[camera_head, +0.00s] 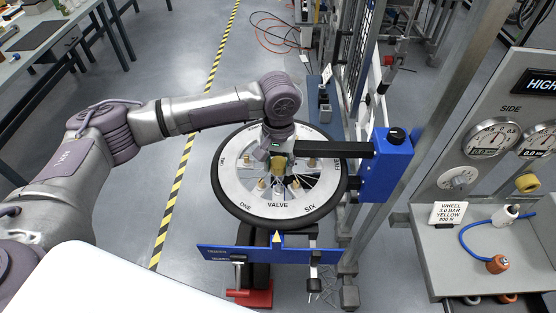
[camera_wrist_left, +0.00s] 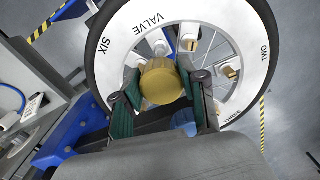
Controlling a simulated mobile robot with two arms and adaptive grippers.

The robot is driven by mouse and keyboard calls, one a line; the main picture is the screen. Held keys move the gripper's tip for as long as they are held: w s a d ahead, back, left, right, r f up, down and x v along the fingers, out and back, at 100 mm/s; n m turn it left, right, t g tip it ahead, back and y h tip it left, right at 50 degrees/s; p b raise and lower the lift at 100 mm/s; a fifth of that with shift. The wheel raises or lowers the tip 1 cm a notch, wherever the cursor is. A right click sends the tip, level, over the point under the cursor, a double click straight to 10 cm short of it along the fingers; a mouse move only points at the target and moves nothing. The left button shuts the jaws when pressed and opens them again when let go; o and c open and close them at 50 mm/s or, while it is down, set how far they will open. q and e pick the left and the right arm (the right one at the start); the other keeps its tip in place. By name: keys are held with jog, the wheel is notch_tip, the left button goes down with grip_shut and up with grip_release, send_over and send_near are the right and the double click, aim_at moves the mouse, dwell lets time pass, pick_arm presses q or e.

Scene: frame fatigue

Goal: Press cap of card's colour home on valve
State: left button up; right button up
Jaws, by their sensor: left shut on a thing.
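A wheel (camera_head: 228,190) with a black tyre and a white lettered ring marked VALVE, ONE, SIX lies in the stand; it also fills the top of the left wrist view (camera_wrist_left: 110,50). A card (camera_head: 448,213) on the right bench reads WHEEL, 3.0 BAR, YELLOW, 800 N. My left gripper (camera_head: 278,160) is over the wheel's inner part. In the left wrist view its two dark green fingers (camera_wrist_left: 163,88) are shut on a yellow-gold cap (camera_wrist_left: 161,80). I cannot tell whether the cap touches a valve; the stem beneath is hidden. My right gripper is not in view.
A blue post with a black arm (camera_head: 388,165) reaches over the wheel from the right. A blue bar (camera_head: 225,253) crosses in front. Several brass-topped fittings (camera_head: 261,184) stand inside the ring. The right bench holds an orange fitting (camera_head: 497,264) and a blue hose (camera_head: 466,240).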

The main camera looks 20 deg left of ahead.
aim_at(278, 187)
pick_arm(q)
jog(key=shift+f+b, duration=0.4)
jog(key=shift+f, duration=0.05)
jog(key=shift+f+b, duration=0.6)
jog(key=shift+f, duration=1.85)
jog(key=shift+f, duration=0.95)
jog(key=shift+f, duration=0.25)
jog(key=shift+f, duration=0.6)
